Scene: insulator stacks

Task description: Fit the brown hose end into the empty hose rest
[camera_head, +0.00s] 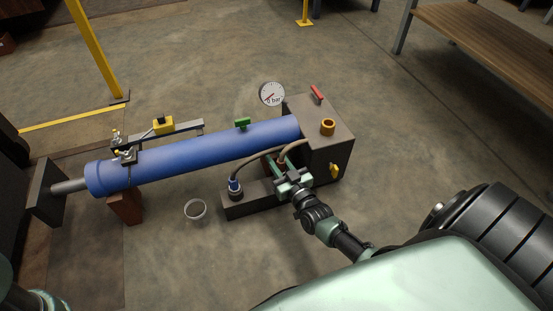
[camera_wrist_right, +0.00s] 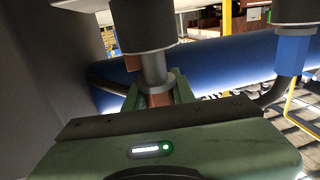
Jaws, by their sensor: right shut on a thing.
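My right gripper (camera_head: 288,180) is shut on the brown hose end (camera_head: 282,161), beside the dark block. In the right wrist view, which looks upside down, the brown collar of the hose end (camera_wrist_right: 160,98) sits between the green fingers. Its grey stem (camera_wrist_right: 154,68) meets the rim of a dark round hose rest (camera_wrist_right: 140,35). I cannot tell how deep the stem sits in it. The blue hose end (camera_head: 235,187) stands upright in the other rest at the left, also visible in the right wrist view (camera_wrist_right: 291,52). My left gripper is not in view.
A blue cylinder (camera_head: 200,155) runs behind the hoses to the dark block (camera_head: 330,150), which carries a brass port (camera_head: 328,127) and a yellow handle (camera_head: 334,170). A pressure gauge (camera_head: 271,94) stands behind. A small cup (camera_head: 195,210) is on the floor. Open floor lies in front.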

